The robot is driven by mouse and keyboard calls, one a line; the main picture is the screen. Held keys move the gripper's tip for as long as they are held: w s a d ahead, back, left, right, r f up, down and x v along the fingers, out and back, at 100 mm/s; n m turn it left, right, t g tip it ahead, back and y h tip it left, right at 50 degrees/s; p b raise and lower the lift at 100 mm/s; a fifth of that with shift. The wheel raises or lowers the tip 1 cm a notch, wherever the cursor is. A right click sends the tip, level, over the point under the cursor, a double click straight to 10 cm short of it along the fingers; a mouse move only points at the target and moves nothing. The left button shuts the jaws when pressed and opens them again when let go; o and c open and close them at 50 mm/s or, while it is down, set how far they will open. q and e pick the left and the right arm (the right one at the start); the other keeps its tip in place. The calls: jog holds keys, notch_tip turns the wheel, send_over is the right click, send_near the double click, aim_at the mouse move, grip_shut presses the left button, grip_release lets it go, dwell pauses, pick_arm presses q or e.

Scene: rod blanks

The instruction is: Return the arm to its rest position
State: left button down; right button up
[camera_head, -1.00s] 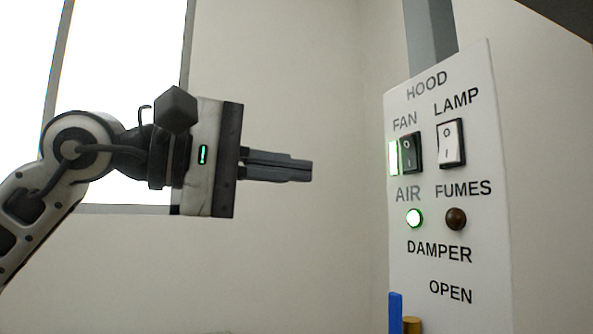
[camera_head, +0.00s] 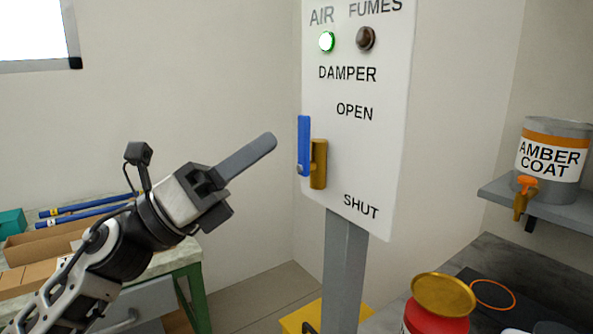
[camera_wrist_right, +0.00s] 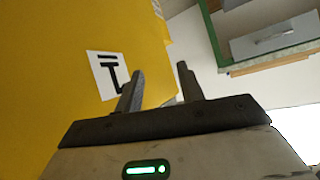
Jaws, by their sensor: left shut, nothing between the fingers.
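My left gripper (camera_head: 272,138) is shut and empty in the head view. Its fingers point up and to the right, a little left of the hood panel (camera_head: 385,140), with a gap between them and the panel. The blue damper handle (camera_head: 304,140) on the panel's left edge stands upright beside a brass-coloured block (camera_head: 319,165), near the OPEN label. My right gripper (camera_wrist_right: 160,70) is open in the right wrist view, with nothing between its fingers; a yellow surface (camera_wrist_right: 60,50) with a white label lies beyond it.
A green bench (camera_head: 190,265) with blue rods and boxes stands at left. An AMBER COAT can (camera_head: 550,155) with a tap sits on a shelf at right. A red tin (camera_head: 435,318) with a gold lid (camera_head: 443,294) stands on the dark counter (camera_head: 500,255). The green AIR light (camera_head: 326,41) is lit.

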pick_arm(q)
jog(key=w+a+f+n+t+y, duration=0.1)
jog(key=a+f+n+t+y, duration=0.35)
jog(key=f+n, duration=0.8)
jog(key=w+a+f+n+t+y, duration=0.1)
jog(key=f+n+t+y, duration=0.5)
jog(key=f+n+y, duration=0.7)
jog(key=s+a+f+n+g+y, duration=0.2)
jog(key=s+f+n+g, duration=0.6)
jog(key=s+f+n, duration=0.9)
notch_tip(320, 180, down, 4)
jog(key=shift+a+f, duration=0.1)
jog(key=shift+a, duration=0.55)
